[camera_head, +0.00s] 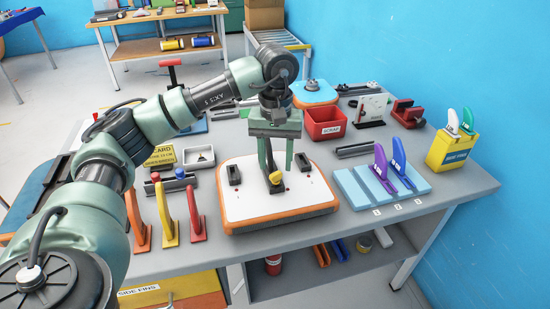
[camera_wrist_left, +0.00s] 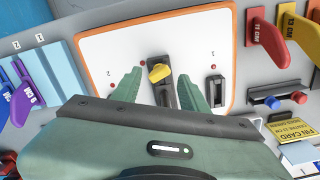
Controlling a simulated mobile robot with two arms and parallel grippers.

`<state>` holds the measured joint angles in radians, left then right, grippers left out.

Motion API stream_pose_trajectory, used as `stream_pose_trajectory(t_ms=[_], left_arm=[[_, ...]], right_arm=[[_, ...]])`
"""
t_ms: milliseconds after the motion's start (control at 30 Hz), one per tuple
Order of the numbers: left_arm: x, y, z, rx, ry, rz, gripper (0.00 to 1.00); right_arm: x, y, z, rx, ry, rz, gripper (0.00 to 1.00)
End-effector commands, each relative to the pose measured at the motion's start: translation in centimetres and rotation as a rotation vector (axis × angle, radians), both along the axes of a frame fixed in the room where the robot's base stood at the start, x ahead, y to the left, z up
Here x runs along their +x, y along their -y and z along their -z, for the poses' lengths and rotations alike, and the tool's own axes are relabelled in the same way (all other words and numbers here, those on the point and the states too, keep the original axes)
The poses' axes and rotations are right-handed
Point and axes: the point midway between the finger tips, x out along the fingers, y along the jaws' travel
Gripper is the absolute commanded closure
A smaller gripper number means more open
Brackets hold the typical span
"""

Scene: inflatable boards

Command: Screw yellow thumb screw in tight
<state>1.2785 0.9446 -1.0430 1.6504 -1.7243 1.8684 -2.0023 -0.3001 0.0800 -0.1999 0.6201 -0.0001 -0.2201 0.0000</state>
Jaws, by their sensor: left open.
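The yellow thumb screw (camera_wrist_left: 160,73) sits at the end of the black middle fin box (camera_wrist_left: 161,94) on the white board with an orange edge (camera_head: 243,206). It also shows as a small yellow piece in the head view (camera_head: 275,178). My left gripper (camera_head: 276,169) points down over the middle of the board. Its two green fingers are apart, one on each side of the screw, with visible gaps in the wrist view (camera_wrist_left: 161,78). How deep the screw sits is too small to tell. My right gripper is not in view.
Side fin boxes (camera_head: 234,174) flank the middle one. Red, yellow and orange fins (camera_head: 167,212) stand left of the board. Purple and blue fins (camera_head: 400,165) stand in a light blue rack (camera_head: 352,188) at right. A red scrap bin (camera_head: 325,124) is behind.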

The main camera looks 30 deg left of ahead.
Motion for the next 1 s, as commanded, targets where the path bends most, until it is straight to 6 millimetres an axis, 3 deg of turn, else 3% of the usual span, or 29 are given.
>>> stream_pose_trajectory(t_ms=[133,467,733,1000], left_arm=[[0.07,0.12,-0.06,0.0,0.0,-0.148,0.56],[0.09,0.14,-0.04,0.0,0.0,-0.2,0.56],[0.26,0.3,-0.03,0.0,-0.001,-0.499,0.56],[0.28,0.28,0.0,0.0,-0.001,-0.523,0.56]], right_arm=[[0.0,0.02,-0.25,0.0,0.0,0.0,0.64],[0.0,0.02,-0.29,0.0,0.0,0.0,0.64],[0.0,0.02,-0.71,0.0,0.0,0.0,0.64],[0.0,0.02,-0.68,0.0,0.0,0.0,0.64]])
